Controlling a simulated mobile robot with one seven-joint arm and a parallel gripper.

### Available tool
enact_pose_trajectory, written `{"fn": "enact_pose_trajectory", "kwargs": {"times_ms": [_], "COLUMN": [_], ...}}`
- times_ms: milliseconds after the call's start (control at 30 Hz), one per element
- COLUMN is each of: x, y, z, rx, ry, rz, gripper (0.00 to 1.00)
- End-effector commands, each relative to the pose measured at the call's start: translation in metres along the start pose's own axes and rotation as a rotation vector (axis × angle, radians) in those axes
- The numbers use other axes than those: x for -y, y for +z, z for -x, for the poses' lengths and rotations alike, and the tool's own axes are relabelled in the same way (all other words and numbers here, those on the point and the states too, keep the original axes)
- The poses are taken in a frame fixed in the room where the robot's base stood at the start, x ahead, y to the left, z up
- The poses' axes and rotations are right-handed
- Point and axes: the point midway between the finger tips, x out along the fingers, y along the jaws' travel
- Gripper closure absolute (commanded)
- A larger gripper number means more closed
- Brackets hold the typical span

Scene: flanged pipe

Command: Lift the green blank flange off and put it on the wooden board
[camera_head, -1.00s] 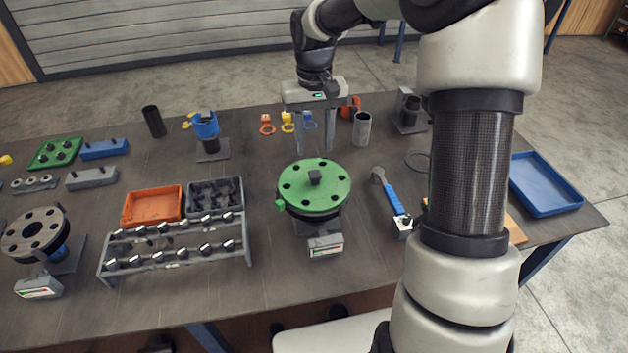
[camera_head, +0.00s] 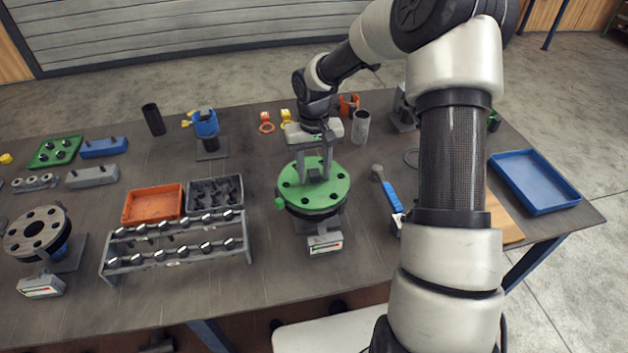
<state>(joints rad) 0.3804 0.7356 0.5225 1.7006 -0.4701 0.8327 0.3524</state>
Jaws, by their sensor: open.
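The green blank flange (camera_head: 325,197) is a round disc with several dark bolt holes, lying flat on its pipe stand in the middle of the table. A dark knob (camera_head: 314,175) stands at its centre. My gripper (camera_head: 314,172) is over the flange, pointing down, with its fingers around or just beside the knob. The fingers are open; whether they touch the knob I cannot tell. The wooden board (camera_head: 505,216) lies at the right of the table, partly hidden behind my arm.
A blue-handled tool (camera_head: 391,196) lies right of the flange, between it and the board. A blue tray (camera_head: 535,182) is at the far right. A bolt rack (camera_head: 178,250), an orange tray (camera_head: 152,204) and a second flanged pipe (camera_head: 37,233) stand to the left.

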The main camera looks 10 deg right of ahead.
Motion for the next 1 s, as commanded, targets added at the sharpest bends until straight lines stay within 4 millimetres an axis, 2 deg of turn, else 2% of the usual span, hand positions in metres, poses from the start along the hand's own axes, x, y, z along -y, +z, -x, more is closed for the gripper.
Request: {"fn": "enact_pose_trajectory", "kwargs": {"times_ms": [100, 333, 767, 867, 1000], "x": [0.0, 0.0, 0.0, 0.0, 0.0], "y": [0.0, 0.0, -0.001, -0.002, -0.002], "z": [0.0, 0.0, 0.006, 0.018, 0.043], "rx": [0.0, 0.0, -0.004, -0.005, -0.008], "ry": [0.0, 0.0, 0.0, 0.001, 0.002], "rz": [0.0, 0.0, 0.0, 0.0, 0.0], "gripper": [0.61, 1.0, 1.0, 1.0, 1.0]}}
